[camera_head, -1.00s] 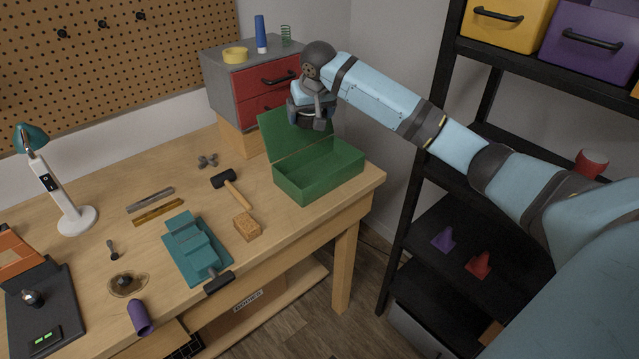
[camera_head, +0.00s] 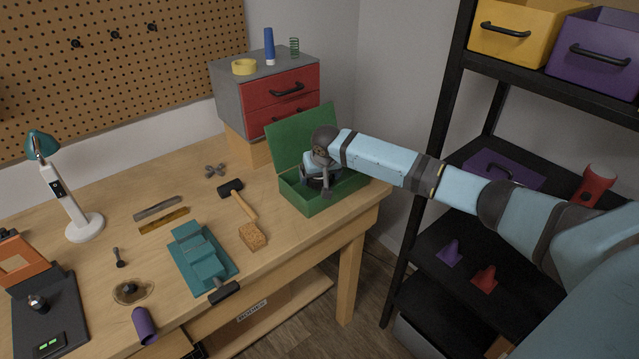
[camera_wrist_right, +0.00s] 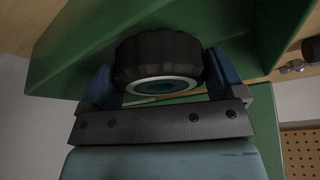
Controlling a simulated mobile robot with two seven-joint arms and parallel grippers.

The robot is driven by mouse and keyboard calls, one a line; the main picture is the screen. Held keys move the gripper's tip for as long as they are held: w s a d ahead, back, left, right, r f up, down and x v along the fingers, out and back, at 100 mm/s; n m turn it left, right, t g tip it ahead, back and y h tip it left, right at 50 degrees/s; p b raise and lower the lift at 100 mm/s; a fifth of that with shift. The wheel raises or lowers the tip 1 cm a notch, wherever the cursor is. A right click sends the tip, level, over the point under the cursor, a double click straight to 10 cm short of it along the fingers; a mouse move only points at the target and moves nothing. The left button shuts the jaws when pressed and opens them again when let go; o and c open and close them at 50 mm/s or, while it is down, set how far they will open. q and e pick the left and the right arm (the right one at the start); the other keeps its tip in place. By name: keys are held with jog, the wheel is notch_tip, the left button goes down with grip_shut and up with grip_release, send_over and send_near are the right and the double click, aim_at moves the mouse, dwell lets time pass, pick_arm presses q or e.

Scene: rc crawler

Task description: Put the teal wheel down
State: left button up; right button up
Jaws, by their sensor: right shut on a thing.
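The teal wheel (camera_wrist_right: 160,62) shows in the right wrist view as a black knobbly tyre with a pale ring and a teal centre. My right gripper (camera_wrist_right: 162,85) is shut on it, with a blue finger at each side of the tyre. In the head view my right gripper (camera_head: 320,184) is down in the open green box (camera_head: 330,199), and the wheel is mostly hidden under it. I cannot tell whether the wheel touches the box floor. My left gripper is not in view.
The box's raised lid (camera_head: 300,135) stands behind the gripper, with the red-fronted drawer unit (camera_head: 285,92) beyond. The black shelf rack (camera_head: 440,150) stands at right.

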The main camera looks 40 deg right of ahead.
notch_tip(320, 180, down, 3)
jog(key=shift+r, duration=0.1)
jog(key=shift+f, duration=0.2)
jog(key=shift+r, duration=0.1)
jog(key=o, duration=0.7)
jog(key=shift+c, duration=0.2)
jog(key=v, duration=1.2)
